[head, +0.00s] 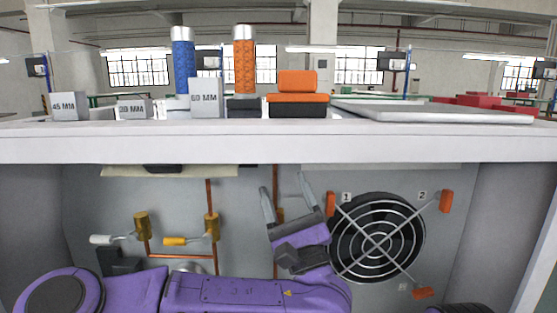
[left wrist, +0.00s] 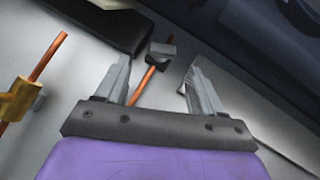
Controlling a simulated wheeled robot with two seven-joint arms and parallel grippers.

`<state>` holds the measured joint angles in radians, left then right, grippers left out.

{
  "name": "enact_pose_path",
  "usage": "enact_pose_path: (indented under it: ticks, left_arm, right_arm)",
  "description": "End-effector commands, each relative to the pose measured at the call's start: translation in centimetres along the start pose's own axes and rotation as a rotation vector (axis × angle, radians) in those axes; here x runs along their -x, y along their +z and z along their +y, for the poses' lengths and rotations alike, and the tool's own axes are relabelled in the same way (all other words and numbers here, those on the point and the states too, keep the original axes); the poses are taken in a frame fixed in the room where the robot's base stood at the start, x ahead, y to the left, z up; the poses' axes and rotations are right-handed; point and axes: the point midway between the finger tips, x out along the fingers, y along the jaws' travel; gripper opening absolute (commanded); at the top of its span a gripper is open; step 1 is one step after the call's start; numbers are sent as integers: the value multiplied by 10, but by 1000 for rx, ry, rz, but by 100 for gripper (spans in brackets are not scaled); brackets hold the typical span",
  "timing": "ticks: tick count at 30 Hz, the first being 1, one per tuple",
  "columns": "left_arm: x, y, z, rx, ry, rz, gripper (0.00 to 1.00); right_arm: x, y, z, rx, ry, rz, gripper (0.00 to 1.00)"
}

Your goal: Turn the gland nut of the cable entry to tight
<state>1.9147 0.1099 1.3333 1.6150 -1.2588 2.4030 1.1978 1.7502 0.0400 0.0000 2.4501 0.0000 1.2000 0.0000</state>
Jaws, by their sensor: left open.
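My left gripper (head: 284,183) is raised in front of the grey back panel (head: 110,205), its two fingers open and pointing up. Nothing is held between them. In the left wrist view, the open gripper (left wrist: 158,63) faces a dark grey fitting (left wrist: 162,52) at the end of a copper-coloured rod (left wrist: 145,82). This fitting may be the gland nut; I cannot tell for sure. My right gripper is not seen.
A round fan grille (head: 376,238) with orange clips sits right of the gripper. Brass valves (head: 142,226) with white and yellow handles are on the left. The white shelf edge (head: 280,148) overhangs the panel, carrying blocks and bottles. A black part (left wrist: 100,22) crosses the wrist view.

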Motion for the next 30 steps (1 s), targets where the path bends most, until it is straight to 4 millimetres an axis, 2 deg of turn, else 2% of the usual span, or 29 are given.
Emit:
enact_pose_path:
  ticks: [1, 3, 7, 11, 18, 23, 24, 30]
  left_arm:
    - [-14, 2, -1, -1, 3, 2, 68]
    - [-28, 2, -2, 1, 2, 1, 68]
    - [-47, 0, -2, 2, -1, 3, 68]
    - [-55, -1, -2, 4, -4, 4, 68]
    - [-55, -2, -2, 5, -5, 4, 68]
    - [-55, -1, -2, 5, -5, 4, 16]
    - [-55, -2, -2, 4, -5, 4, 12]
    - [-55, -2, -2, -2, -11, 4, 12]
  right_arm:
    - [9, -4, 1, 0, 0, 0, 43]
    - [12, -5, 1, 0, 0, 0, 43]
    - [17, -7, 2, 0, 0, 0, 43]
    - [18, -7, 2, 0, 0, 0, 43]
    - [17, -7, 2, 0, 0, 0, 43]
    - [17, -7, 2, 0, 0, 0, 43]
    - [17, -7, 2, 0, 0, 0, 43]
    - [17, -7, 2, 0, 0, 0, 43]
